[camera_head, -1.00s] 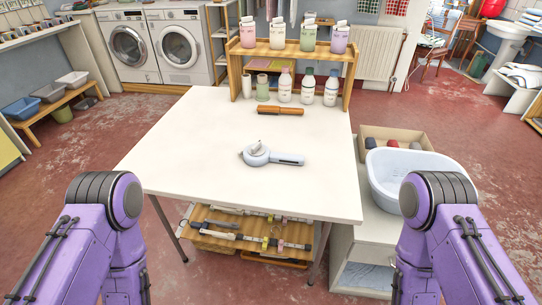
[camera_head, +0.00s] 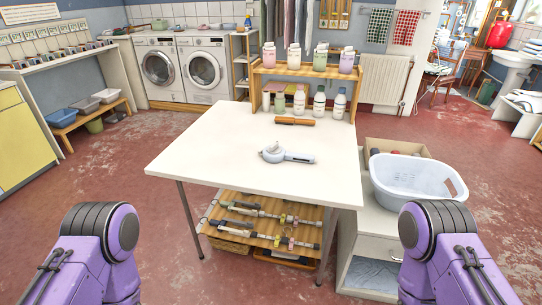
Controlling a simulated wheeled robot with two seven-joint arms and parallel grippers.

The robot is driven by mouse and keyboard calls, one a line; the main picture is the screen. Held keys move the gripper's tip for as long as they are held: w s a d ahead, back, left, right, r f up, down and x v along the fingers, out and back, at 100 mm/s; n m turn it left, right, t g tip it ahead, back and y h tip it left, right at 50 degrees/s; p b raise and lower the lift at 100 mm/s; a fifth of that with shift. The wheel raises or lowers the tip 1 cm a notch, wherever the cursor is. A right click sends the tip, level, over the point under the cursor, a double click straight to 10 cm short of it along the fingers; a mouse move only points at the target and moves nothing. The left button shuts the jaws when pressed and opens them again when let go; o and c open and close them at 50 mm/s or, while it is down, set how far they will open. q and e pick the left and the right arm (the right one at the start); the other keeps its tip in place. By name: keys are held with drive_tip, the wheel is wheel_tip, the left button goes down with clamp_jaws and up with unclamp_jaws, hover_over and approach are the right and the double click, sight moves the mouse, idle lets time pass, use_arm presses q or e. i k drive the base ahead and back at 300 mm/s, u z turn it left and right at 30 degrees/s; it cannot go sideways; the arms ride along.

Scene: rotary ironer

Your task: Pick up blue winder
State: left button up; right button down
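A pale blue winder (camera_head: 287,155) lies on the white table (camera_head: 220,150), near the middle of its top. It has a round body on the left and a flat handle pointing right. Two purple arms of mine rise at the lower left and lower right of the picture. Both are short of the table, well apart from the winder. Neither gripper shows in this view, so their fingers are hidden.
An orange-brown tool (camera_head: 295,121) lies behind the winder. A wooden rack (camera_head: 257,90) with several bottles stands at the table's back. A white basin (camera_head: 410,180) sits on a cabinet to the right. Slatted shelving (camera_head: 270,222) lies under the table.

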sight(301, 158)
drive_tip(key=u, duration=0.3)
drive_tip(key=i, duration=1.3)
drive_tip(key=z, duration=0.7)
